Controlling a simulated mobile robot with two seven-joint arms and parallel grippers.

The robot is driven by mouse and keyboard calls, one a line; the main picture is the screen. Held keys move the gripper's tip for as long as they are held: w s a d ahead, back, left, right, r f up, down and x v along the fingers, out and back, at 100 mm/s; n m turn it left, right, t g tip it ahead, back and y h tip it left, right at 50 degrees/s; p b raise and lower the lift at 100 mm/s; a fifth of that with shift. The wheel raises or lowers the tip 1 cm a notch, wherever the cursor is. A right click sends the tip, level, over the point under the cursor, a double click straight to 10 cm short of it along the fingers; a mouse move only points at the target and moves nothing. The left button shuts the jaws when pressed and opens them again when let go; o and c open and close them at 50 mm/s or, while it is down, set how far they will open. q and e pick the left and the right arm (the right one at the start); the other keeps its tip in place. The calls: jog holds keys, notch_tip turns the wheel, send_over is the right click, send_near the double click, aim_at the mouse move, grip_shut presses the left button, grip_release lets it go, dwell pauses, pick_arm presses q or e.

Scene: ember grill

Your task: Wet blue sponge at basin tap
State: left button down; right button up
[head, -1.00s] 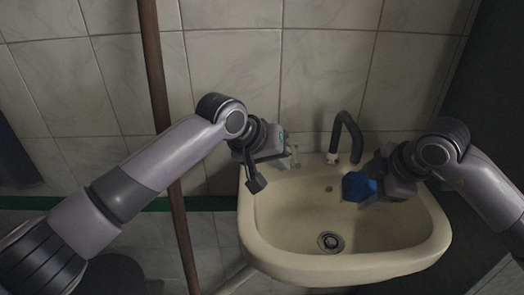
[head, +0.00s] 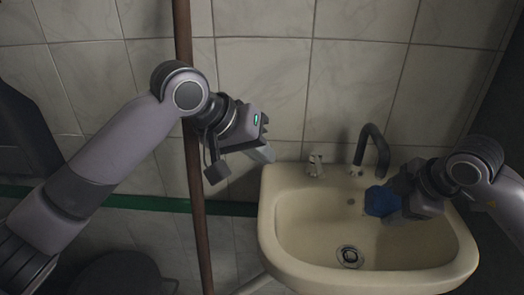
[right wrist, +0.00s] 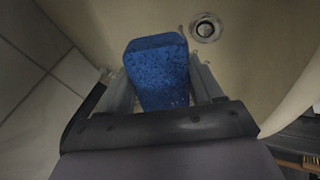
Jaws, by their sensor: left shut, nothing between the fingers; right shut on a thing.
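The blue sponge (head: 381,201) is in my right gripper (head: 398,196), which is shut on it above the back right part of the basin. In the right wrist view the sponge (right wrist: 158,72) sits between the two fingers (right wrist: 160,92), with the basin behind it. The basin (head: 290,262) is cream-coloured. Its dark curved tap (head: 376,145) rises at the back rim, with the sponge a little in front of and below it. I cannot tell if water runs. My left gripper (head: 266,153) is shut and empty, left of the basin's back left corner.
A small tap handle (head: 315,165) stands on the back rim, left of the spout. The drain (head: 349,256) lies in the basin floor. A brown vertical pole (head: 186,150) stands behind my left arm. A dark round object (head: 120,275) is at the lower left.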

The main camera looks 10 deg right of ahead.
jog(key=shift+d, duration=0.1)
pick_arm(q)
notch_tip(320, 180, down, 6)
jog(key=b, duration=0.5)
jog(key=shift+r+b, duration=0.2)
jog(key=shift+b, duration=0.15)
pick_arm(e)
jog(key=s+d, duration=0.5)
jog(key=d, duration=0.1)
dwell(0.7)
pick_arm(q)
jog(key=shift+f+b, duration=0.5)
jog(key=shift+f, duration=0.1)
pick_arm(e)
jog(key=s+d+r, duration=0.3)
jog(key=d+r, duration=0.1)
jog(key=shift+r, duration=0.1)
